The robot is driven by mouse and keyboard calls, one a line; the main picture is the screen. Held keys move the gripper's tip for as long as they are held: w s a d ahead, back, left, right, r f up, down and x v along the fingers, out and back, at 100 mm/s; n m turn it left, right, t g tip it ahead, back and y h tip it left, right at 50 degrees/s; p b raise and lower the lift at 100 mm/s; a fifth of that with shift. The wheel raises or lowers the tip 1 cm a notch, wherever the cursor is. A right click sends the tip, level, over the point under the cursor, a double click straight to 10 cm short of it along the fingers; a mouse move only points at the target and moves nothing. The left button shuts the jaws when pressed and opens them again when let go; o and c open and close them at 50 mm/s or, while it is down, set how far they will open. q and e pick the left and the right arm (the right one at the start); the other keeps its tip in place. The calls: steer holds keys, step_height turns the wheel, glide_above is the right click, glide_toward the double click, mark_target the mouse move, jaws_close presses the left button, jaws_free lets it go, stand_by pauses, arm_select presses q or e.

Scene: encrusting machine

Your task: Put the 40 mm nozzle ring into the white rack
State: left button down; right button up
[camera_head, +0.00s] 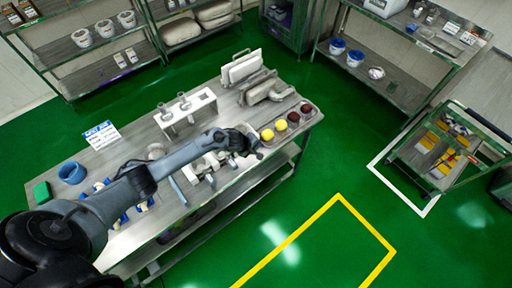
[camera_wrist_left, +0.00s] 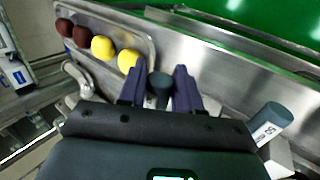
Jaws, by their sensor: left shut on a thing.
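My left gripper (camera_head: 254,146) is over the right part of the steel table, near the tray of balls. In the left wrist view its two dark fingers (camera_wrist_left: 160,76) are shut on a dark grey cylindrical piece (camera_wrist_left: 158,90); no size label shows on it, so I cannot tell if it is the 40 mm nozzle ring. A similar grey piece marked 50 (camera_wrist_left: 275,122) stands to the right in that view. The white rack (camera_head: 186,114) stands at the table's back middle, with two grey pieces on it. My right gripper is not in view.
A tray (camera_head: 306,107) with yellow and dark red balls lies at the table's right end. Machine parts (camera_head: 262,88) stand behind it. A blue ring (camera_head: 71,173), a green block (camera_head: 41,192) and a sign (camera_head: 101,134) are at the left.

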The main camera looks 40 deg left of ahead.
arm_select(q)
steer(key=shift+f, duration=0.1)
steer(key=shift+f+b, duration=1.35)
steer(key=shift+f, duration=0.75)
steer(key=c, duration=0.7)
jaws_free()
steer(key=shift+o, duration=1.1)
steer(key=shift+r, duration=0.1)
